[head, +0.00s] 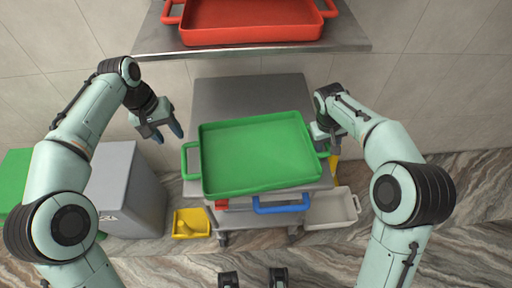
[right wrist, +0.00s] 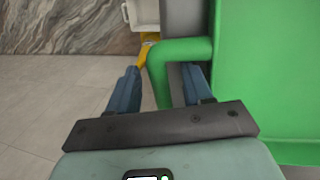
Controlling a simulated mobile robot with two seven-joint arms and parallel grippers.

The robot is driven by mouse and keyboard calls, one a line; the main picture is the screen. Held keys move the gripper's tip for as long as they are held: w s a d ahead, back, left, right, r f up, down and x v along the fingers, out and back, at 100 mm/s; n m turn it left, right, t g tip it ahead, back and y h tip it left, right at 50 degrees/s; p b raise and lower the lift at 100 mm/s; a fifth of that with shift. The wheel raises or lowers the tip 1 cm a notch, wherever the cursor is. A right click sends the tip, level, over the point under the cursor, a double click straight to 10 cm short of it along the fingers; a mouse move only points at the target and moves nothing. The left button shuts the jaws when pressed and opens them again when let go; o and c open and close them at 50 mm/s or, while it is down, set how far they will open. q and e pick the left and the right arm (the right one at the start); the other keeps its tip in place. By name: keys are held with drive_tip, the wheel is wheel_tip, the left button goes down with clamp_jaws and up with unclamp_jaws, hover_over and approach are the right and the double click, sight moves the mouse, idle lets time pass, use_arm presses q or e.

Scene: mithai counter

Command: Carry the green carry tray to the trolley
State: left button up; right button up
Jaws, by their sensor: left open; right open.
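The green carry tray (head: 255,155) is empty, turned slightly, and over the front part of the grey trolley top (head: 250,95). It looks to be resting there, though its underside is hidden. My right gripper (head: 329,142) is at the tray's right handle. In the right wrist view its open fingers (right wrist: 160,88) stand on either side of the green handle (right wrist: 158,75).
A red tray (head: 250,40) sits on a metal shelf (head: 350,38) at the back. A grey bin (head: 130,190) and a green thing (head: 15,170) stand at left. A yellow tray (head: 190,232) and a pale bin (head: 335,208) lie low beside the trolley. The trolley's back part is bare.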

drive_tip(key=shift+r, duration=0.2)
use_arm(q)
drive_tip(key=shift+a+r, duration=0.1)
drive_tip(key=shift+r, duration=0.6)
use_arm(e)
drive_tip(key=v, duration=1.1)
drive_tip(key=shift+r, duration=0.3)
drive_tip(key=shift+a, duration=0.1)
use_arm(q)
drive_tip(key=o, duration=0.8)
